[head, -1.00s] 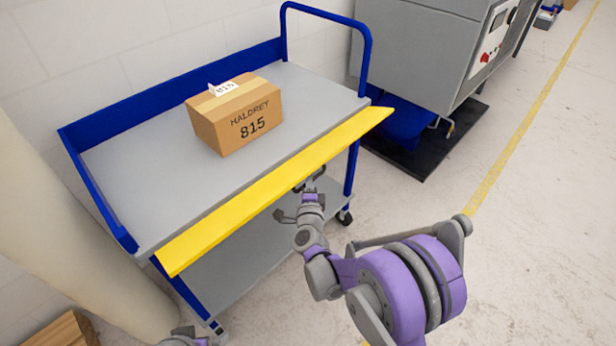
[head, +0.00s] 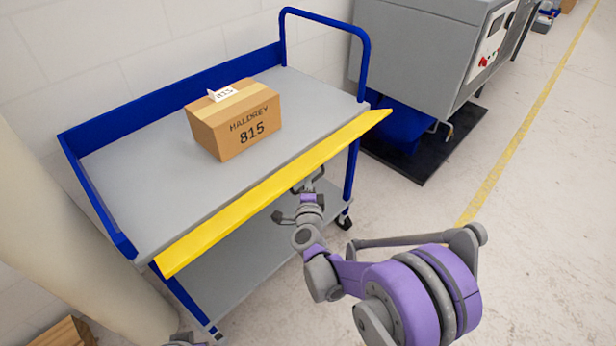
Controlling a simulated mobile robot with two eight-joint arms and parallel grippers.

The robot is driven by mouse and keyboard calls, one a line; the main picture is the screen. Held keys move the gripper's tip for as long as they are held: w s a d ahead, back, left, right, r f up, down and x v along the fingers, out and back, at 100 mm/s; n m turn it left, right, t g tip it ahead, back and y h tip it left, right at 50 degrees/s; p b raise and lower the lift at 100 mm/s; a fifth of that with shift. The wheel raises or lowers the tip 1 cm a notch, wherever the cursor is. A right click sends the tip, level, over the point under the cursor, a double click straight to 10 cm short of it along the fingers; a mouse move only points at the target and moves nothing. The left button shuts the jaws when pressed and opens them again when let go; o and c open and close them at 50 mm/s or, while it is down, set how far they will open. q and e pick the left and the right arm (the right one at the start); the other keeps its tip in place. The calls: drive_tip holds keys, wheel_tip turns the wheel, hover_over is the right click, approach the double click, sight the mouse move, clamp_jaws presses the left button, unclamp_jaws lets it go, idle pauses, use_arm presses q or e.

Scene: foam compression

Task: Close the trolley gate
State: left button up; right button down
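The trolley (head: 150,190) has a grey top shelf, blue frame rails and a lower grey shelf. Its yellow gate (head: 275,190) runs along the front edge and is tilted outward, away from the shelf. My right gripper (head: 312,180) is under the right half of the gate, close to its lower side; I cannot tell if it touches, and its fingers are partly hidden. My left arm shows only as a small piece at the bottom edge; its gripper is not visible.
A cardboard box (head: 235,120) marked HALDREY 815 stands on the top shelf. A grey machine (head: 425,50) is at the back right. A beige column (head: 70,210) stands at the left, with a wooden item (head: 62,332) below it. The floor at right is clear.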

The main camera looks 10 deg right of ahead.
use_arm(q)
drive_tip(key=shift+r, duration=0.1)
use_arm(e)
drive_tip(key=shift+w+d+r, duration=0.1)
drive_tip(key=shift+w+r, duration=0.05)
drive_tip(key=shift+r, duration=0.25)
drive_tip(key=c, duration=1.2)
unclamp_jaws()
drive_tip(key=shift+o, duration=0.2)
drive_tip(key=s, duration=0.2)
drive_tip(key=s+a, duration=0.1)
drive_tip(key=s, duration=0.1)
drive_tip(key=shift+r, duration=0.35)
use_arm(q)
drive_tip(key=shift+s, duration=0.1)
use_arm(e)
drive_tip(key=s+a+r, duration=0.1)
drive_tip(key=s, duration=0.7)
drive_tip(key=shift+s+a+r, duration=0.2)
drive_tip(key=shift+a+r, duration=0.05)
drive_tip(key=shift+r, duration=0.05)
